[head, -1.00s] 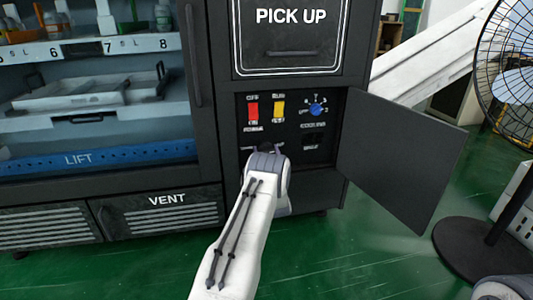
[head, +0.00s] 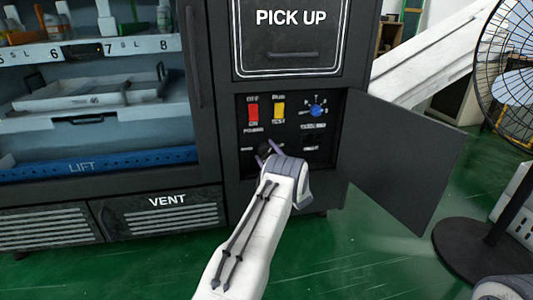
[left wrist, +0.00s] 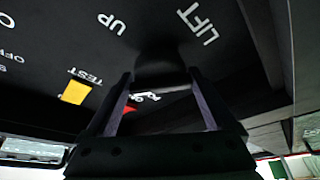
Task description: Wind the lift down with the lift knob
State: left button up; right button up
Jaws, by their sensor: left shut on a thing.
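The black lift knob (left wrist: 160,60) sits on the dark control panel, close to the LIFT and UP labels in the left wrist view. In the head view the knob (head: 264,149) is small, dark and partly covered by my wrist. My left gripper (left wrist: 160,88) is shut on the knob, one finger on each side of it. It also shows in the head view (head: 267,152), tilted at the panel. The blue lift bar (head: 118,161) lies low behind the machine's glass, below a white tray (head: 90,93). My right gripper is not in view.
Above the knob are a red power switch (head: 253,113), a yellow run/test switch (head: 279,109) and a blue dial (head: 316,111). The open panel door (head: 400,155) stands to the right. A fan (head: 515,90) stands beyond it. Green floor lies in front.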

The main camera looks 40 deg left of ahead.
pick_arm(q)
jog(key=n+g, duration=0.1)
jog(key=n, duration=0.2)
jog(key=shift+h+p, duration=0.3)
jog(key=shift+p, duration=0.05)
jog(key=shift+f+n+g+h+p, duration=0.1)
jog(key=shift+n+g+h+p, duration=0.25)
jog(key=shift+n, duration=0.7)
jog(key=shift+n+g+h+p, duration=0.1)
jog(key=shift+n+g+h, duration=0.25)
jog(key=shift+n, duration=0.7)
jog(key=o, duration=1.1)
jog(key=shift+p+v, duration=2.5)
jog(key=shift+v, duration=2.75)
jog(key=shift+f, duration=0.1)
